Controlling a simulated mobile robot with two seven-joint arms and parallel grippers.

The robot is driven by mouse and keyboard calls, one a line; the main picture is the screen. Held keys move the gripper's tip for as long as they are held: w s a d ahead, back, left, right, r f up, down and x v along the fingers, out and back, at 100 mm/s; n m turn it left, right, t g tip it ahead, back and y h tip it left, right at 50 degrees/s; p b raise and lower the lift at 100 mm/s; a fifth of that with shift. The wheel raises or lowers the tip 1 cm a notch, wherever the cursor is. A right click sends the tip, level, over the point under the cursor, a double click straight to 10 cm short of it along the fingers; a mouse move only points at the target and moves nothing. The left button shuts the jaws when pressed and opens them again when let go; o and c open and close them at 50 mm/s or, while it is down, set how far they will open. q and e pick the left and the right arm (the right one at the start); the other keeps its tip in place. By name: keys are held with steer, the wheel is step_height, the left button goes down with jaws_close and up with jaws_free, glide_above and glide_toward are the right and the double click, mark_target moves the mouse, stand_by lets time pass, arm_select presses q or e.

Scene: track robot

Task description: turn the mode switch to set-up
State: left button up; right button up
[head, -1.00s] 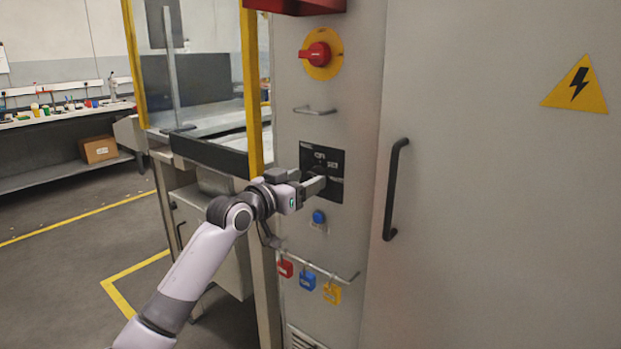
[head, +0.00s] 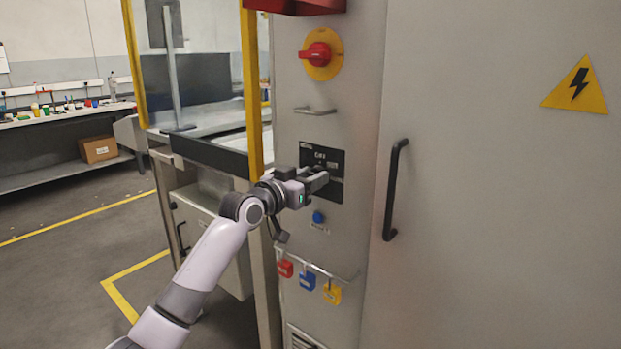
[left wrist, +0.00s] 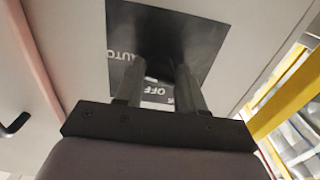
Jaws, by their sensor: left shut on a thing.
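The mode switch sits on a black square plate (head: 337,158) on the grey cabinet column. The plate also shows in the left wrist view (left wrist: 205,38), with the words AUTO and OFF readable and turned in the picture. My left gripper (head: 321,179) is at the plate, its fingers pointing at it. In the left wrist view its two fingers (left wrist: 161,72) are closed around the dark switch handle (left wrist: 160,68) in the middle of the plate. The fingers hide most of the handle, so I cannot tell its exact position. My right gripper is not in view.
A red rotary switch (head: 316,54) on a yellow disc and a small metal handle (head: 315,110) are above the plate. A blue button (head: 318,217) and a rail with red, blue and yellow padlocks (head: 332,293) are below. A black door handle (head: 393,190) stands right.

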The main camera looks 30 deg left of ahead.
arm_select(q)
steer(key=shift+d+n+p, duration=0.1)
steer(key=shift+n+p, duration=4.1)
steer(key=shift+n, duration=0.7)
steer(key=o, duration=1)
steer(key=shift+c, duration=0.2)
steer(key=shift+s, duration=0.1)
